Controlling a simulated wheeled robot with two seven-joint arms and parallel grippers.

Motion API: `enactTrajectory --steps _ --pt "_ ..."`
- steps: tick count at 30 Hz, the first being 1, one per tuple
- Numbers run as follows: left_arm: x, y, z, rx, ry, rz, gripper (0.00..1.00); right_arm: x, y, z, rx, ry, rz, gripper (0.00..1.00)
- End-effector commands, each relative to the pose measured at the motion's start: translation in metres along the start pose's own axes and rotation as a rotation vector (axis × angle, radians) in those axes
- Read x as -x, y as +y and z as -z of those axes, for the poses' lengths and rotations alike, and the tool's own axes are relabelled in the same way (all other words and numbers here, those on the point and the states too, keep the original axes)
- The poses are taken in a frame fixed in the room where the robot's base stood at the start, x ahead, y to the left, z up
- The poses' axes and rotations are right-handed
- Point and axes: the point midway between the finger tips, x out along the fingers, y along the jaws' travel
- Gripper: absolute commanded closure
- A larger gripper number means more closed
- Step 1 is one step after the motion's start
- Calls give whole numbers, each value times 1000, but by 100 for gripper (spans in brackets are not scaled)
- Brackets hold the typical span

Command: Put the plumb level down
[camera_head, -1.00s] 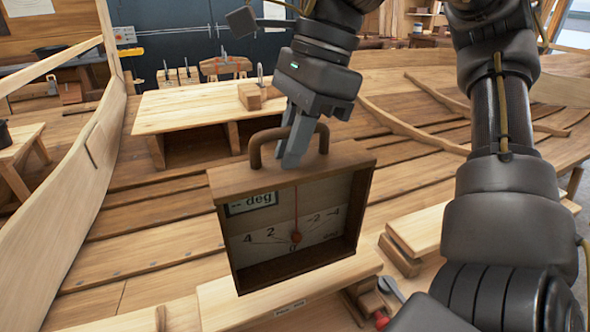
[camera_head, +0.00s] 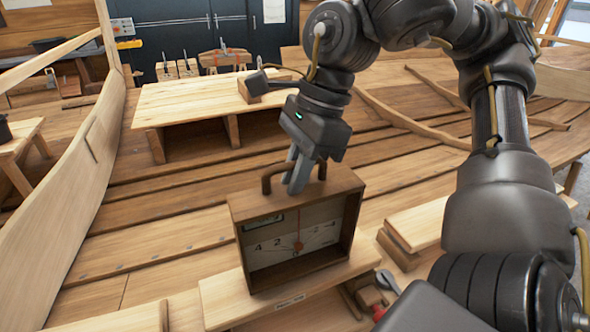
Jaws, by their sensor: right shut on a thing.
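The plumb level (camera_head: 345,218) is a wooden box with a dial face, a red pointer near 0 and a brown handle on top. It is upright at the middle of the head view. Its lower edge is at the top of a light wooden board (camera_head: 222,300) with a small label; whether it bears fully on the board I cannot tell. My right gripper (camera_head: 296,180) comes from above and is shut on the handle. My left gripper is not in view.
A low wooden bench (camera_head: 185,100) stands behind, with a small wood block (camera_head: 262,88) on it. A wrench (camera_head: 388,282) and a red-handled tool lie right of the board. A plank stack (camera_head: 415,225) is further right. Curved hull planking (camera_head: 75,190) rises at left.

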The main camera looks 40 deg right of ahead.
Motion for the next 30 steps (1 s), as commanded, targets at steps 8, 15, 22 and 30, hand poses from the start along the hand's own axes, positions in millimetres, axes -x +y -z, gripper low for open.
enactTrajectory --steps 8,15,22,30 --pt "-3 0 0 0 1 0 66 -4 0 1 1 -1 0 100" --pt "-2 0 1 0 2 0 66 -3 0 1 1 0 0 66" --pt "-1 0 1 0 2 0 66 -1 0 0 1 0 1 66" --pt "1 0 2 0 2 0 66 38 0 -2 0 -4 4 66"
